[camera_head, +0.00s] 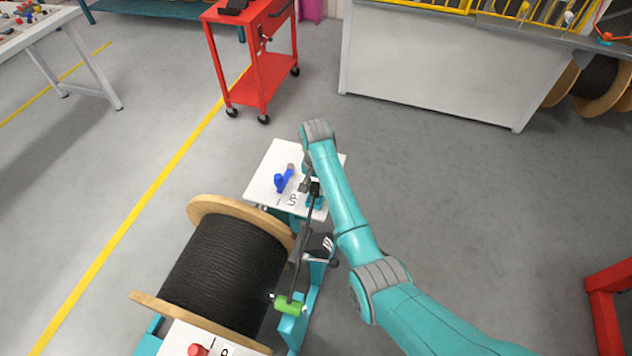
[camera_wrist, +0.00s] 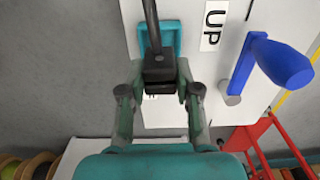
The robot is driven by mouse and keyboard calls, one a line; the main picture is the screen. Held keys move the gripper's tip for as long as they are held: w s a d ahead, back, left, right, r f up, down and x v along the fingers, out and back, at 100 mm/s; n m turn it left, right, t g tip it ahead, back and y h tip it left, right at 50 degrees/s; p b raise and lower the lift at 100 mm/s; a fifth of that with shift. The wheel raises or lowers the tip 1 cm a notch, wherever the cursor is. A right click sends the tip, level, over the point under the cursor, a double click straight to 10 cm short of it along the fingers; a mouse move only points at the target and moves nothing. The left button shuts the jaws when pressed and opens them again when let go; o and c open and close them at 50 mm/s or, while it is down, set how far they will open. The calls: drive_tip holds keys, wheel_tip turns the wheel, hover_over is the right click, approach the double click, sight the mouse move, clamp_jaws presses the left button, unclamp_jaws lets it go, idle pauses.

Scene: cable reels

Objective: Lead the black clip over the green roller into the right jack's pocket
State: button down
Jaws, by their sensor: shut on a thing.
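The black clip (camera_wrist: 160,72) sits between the two fingers of my gripper (camera_wrist: 160,92), which is shut on it. A dark cable (camera_wrist: 151,22) runs from the clip. A teal pocket (camera_wrist: 172,36) on a white plate is just beyond the clip; I cannot tell whether the clip is in it. In the head view my gripper (camera_head: 312,188) is over the white plate (camera_head: 268,163) with the blue handle, partly hidden by my arm. The green roller (camera_head: 289,303) is nearer, and the cable (camera_head: 304,232) runs between it and the gripper.
A large reel of black cable (camera_head: 225,270) with wooden flanges stands left of the roller. A blue crank handle (camera_head: 283,180) rises from the plate. A red knob (camera_head: 198,350) is at the bottom. A red cart (camera_head: 262,75) stands behind on open grey floor.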

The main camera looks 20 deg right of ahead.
sight(315, 193)
drive_tip(key=shift+f, duration=2)
drive_tip(key=c, duration=0.7)
unclamp_jaws()
wheel_tip(315, 193, up, 12)
